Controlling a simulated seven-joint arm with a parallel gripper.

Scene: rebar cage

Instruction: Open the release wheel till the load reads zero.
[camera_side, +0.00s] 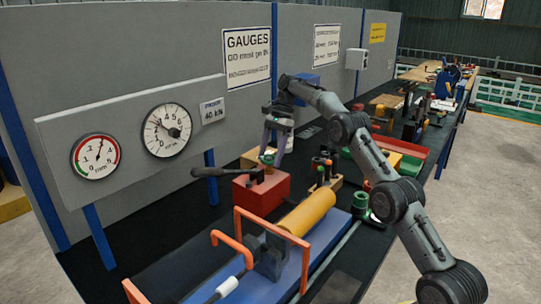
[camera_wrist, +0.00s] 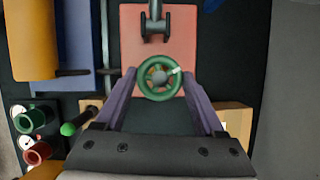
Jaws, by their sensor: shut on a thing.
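The release wheel is a small green ring with spokes, a grey hub and a pale mark on its right side (camera_wrist: 147,87). It sits at the edge of a red block (camera_wrist: 185,30), which also shows in the side view (camera_side: 262,195). My gripper (camera_wrist: 159,80) is shut on the wheel, one purple finger on each side. In the side view my gripper (camera_side: 268,150) reaches down behind the red block, and the wheel is mostly hidden. The large dial (camera_side: 167,143) on the grey panel has its needle pointing up and left; its exact reading is too small to tell.
A smaller dial (camera_side: 95,156) with a red and green arc hangs left of it, its needle near upright. A black lever (camera_side: 220,172), a yellow cylinder (camera_side: 306,212) and orange frames (camera_side: 238,247) stand close by.

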